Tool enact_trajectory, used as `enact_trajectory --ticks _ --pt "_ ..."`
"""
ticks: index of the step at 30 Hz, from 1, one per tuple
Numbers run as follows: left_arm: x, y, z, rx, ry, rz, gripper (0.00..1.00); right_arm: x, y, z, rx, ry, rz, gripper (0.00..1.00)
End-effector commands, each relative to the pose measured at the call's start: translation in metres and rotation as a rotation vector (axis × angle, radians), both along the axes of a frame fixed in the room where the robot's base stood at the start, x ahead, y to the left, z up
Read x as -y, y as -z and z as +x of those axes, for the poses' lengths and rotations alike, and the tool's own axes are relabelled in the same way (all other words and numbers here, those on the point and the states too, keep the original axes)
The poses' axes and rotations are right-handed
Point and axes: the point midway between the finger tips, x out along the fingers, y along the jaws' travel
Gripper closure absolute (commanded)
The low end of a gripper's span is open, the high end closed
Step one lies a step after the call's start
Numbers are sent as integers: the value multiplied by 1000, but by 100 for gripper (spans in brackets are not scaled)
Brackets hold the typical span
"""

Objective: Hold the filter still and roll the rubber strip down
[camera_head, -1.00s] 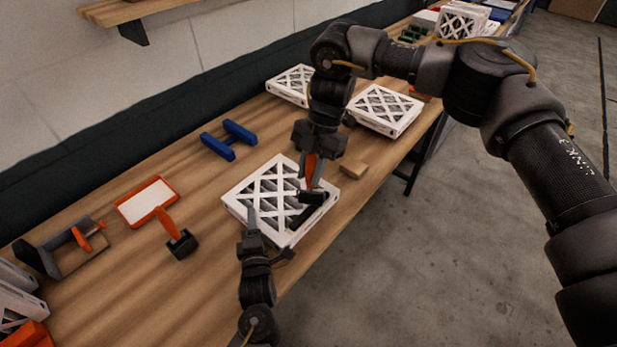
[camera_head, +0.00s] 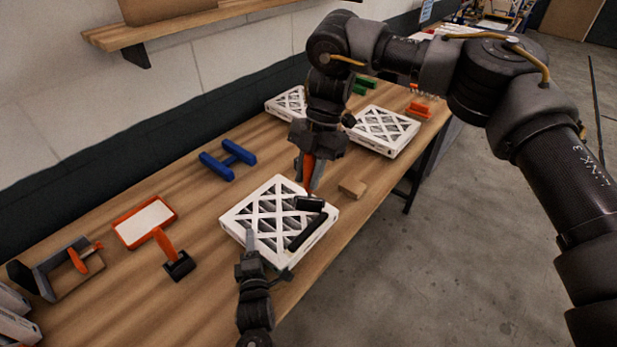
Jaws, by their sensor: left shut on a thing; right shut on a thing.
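The filter (camera_head: 262,212) is a white-framed panel with a lattice over dark pleats, lying flat on the bench. A black rubber strip (camera_head: 306,233) lies along its right side. My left gripper (camera_head: 250,241) is shut on the filter's near left edge; the exact contact is small and partly hidden. My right gripper (camera_head: 308,160) is shut on the orange handle (camera_head: 309,176) of a roller. Its black roller head (camera_head: 309,203) is over the filter, by the far end of the strip. I cannot tell whether it touches the filter or strip.
A wooden block (camera_head: 353,187) sits right of the filter, near the bench edge. Another white filter (camera_head: 384,131) lies behind. Bare bench (camera_head: 110,300) lies at front left.

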Motion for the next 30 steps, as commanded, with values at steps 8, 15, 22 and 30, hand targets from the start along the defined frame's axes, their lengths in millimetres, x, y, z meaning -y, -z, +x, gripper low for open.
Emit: enact_trajectory --ticks 8,15,22,30 --pt "0 1 0 -2 0 1 84 0 -2 0 0 0 0 100" --pt "0 1 0 -1 0 1 34 0 -2 0 0 0 0 100" --pt "0 0 0 -1 0 0 34 0 -2 0 0 0 0 100" --pt "3 2 -32 -5 0 -2 34 0 -2 0 1 0 1 100"
